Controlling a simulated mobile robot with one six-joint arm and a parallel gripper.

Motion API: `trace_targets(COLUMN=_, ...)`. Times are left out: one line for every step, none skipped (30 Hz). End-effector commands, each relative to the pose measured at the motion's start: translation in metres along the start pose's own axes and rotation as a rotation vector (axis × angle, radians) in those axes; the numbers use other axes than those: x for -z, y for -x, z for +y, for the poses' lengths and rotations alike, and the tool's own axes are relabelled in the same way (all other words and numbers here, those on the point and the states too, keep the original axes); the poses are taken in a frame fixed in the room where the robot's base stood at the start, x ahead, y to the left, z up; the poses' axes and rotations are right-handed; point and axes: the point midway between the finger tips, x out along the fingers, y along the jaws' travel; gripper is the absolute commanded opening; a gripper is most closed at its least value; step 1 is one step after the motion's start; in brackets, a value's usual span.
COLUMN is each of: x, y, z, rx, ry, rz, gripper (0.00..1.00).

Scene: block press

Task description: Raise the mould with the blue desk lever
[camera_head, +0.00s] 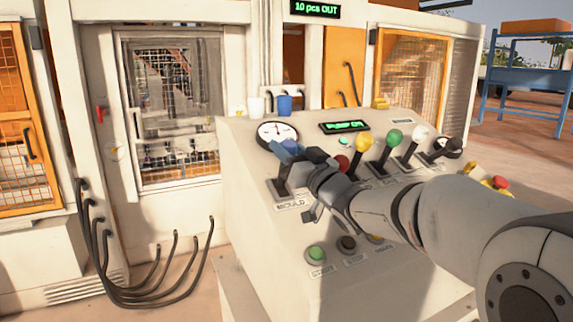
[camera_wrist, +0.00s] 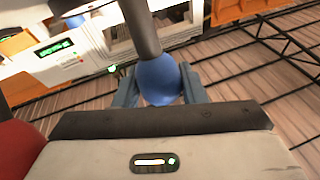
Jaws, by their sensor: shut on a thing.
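The blue lever knob (camera_wrist: 158,76) is round and sits on a dark shaft. In the wrist view my gripper (camera_wrist: 160,90) has one finger on each side of it and is shut on it. In the head view my gripper (camera_head: 290,151) is at the leftmost lever, above the MOULD label (camera_head: 292,204) on the sloped desk (camera_head: 250,180). The fingers and wrist hide most of the blue knob there. Behind the desk, the press's windowed door (camera_head: 178,166) shows machinery inside, but I cannot tell the mould's position.
Yellow (camera_head: 363,143), green (camera_head: 393,138) and white (camera_head: 420,131) levers stand to the right on the desk. A red knob (camera_head: 341,163) is close to my gripper. A round gauge (camera_head: 277,132) is behind it. Push buttons (camera_head: 316,253) line the front. Cups (camera_head: 284,105) stand at the back edge.

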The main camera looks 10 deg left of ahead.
Motion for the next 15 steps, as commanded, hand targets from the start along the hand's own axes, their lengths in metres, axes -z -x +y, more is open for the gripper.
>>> trace_targets(x=-0.0058, y=0.0042, z=0.0005, rx=0.002, ry=0.004, rz=0.013, gripper=0.00)
trace_targets(x=-0.0054, y=0.0051, z=0.0003, rx=0.003, ry=0.005, rz=0.019, gripper=0.00)
trace_targets(x=-0.0047, y=0.0060, z=0.0000, rx=0.004, ry=0.007, rz=0.026, gripper=0.00)
trace_targets(x=-0.0042, y=0.0066, z=-0.0002, rx=0.005, ry=0.008, rz=0.031, gripper=0.00)
trace_targets(x=-0.0037, y=0.0069, z=-0.0003, rx=0.006, ry=0.009, rz=0.034, gripper=0.00)
trace_targets(x=-0.0029, y=0.0073, z=-0.0005, rx=0.006, ry=0.010, rz=0.038, gripper=0.00)
trace_targets(x=-0.0024, y=0.0074, z=-0.0006, rx=0.007, ry=0.010, rz=0.040, gripper=0.00)
trace_targets(x=-0.0019, y=0.0074, z=-0.0006, rx=0.007, ry=0.011, rz=0.041, gripper=0.00)
trace_targets(x=-0.0013, y=0.0074, z=-0.0007, rx=0.007, ry=0.011, rz=0.042, gripper=0.00)
trace_targets(x=-0.0010, y=0.0073, z=-0.0007, rx=0.007, ry=0.011, rz=0.042, gripper=0.00)
trace_targets(x=-0.0008, y=0.0072, z=-0.0006, rx=0.007, ry=0.011, rz=0.042, gripper=0.00)
trace_targets(x=-0.0006, y=0.0072, z=-0.0006, rx=0.007, ry=0.011, rz=0.042, gripper=0.00)
trace_targets(x=-0.0006, y=0.0072, z=-0.0006, rx=0.006, ry=0.011, rz=0.042, gripper=0.00)
trace_targets(x=-0.0006, y=0.0072, z=-0.0005, rx=0.006, ry=0.011, rz=0.042, gripper=0.00)
trace_targets(x=-0.0006, y=0.0072, z=-0.0004, rx=0.006, ry=0.011, rz=0.042, gripper=0.00)
